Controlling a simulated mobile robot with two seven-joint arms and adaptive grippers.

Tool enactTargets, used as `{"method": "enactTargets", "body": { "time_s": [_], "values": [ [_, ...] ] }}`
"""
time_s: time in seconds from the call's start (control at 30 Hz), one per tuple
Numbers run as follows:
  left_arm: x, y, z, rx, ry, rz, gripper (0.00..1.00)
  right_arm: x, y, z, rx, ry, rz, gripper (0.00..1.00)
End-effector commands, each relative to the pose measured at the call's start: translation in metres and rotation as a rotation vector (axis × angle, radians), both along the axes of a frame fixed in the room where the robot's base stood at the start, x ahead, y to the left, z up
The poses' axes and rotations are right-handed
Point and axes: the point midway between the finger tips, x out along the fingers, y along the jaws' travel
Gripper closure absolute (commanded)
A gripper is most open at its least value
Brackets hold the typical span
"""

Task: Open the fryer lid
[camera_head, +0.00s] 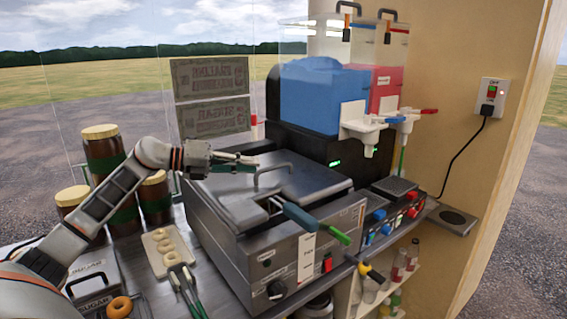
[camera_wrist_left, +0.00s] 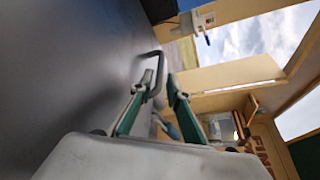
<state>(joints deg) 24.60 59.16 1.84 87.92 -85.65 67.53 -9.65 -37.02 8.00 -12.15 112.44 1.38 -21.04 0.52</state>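The fryer (camera_head: 290,255) is a grey metal box at the centre of the counter in the head view. Its lid (camera_head: 235,190) lies closed on top, with an arched bar handle (camera_head: 272,168). My left gripper (camera_head: 256,163) is just above the lid at the left side of the handle, with green-lined fingers. In the left wrist view, the gripper (camera_wrist_left: 161,88) has its fingers apart, and the dark handle (camera_wrist_left: 160,68) is at the fingertips. Whether it touches a finger cannot be told. My right gripper is not in view.
Green-handled tools (camera_head: 318,223) stick out at the fryer's front. A blue and red drinks machine (camera_head: 318,95) stands behind the fryer.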

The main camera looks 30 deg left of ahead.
Motion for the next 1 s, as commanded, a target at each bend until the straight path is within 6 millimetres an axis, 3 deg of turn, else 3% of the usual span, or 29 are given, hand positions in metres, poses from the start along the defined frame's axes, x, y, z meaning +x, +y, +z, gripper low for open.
{"method": "enactTargets", "body": {
  "time_s": [0.23,0.7,1.0],
  "values": [
    [0.008,-0.008,-0.001,-0.003,-0.001,-0.001,0.84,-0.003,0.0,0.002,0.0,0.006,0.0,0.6],
    [0.053,-0.048,-0.014,-0.002,-0.001,0.0,0.84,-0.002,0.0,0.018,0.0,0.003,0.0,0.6],
    [0.057,-0.051,-0.017,0.0,0.0,0.0,0.84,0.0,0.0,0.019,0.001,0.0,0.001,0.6]
  ]
}}
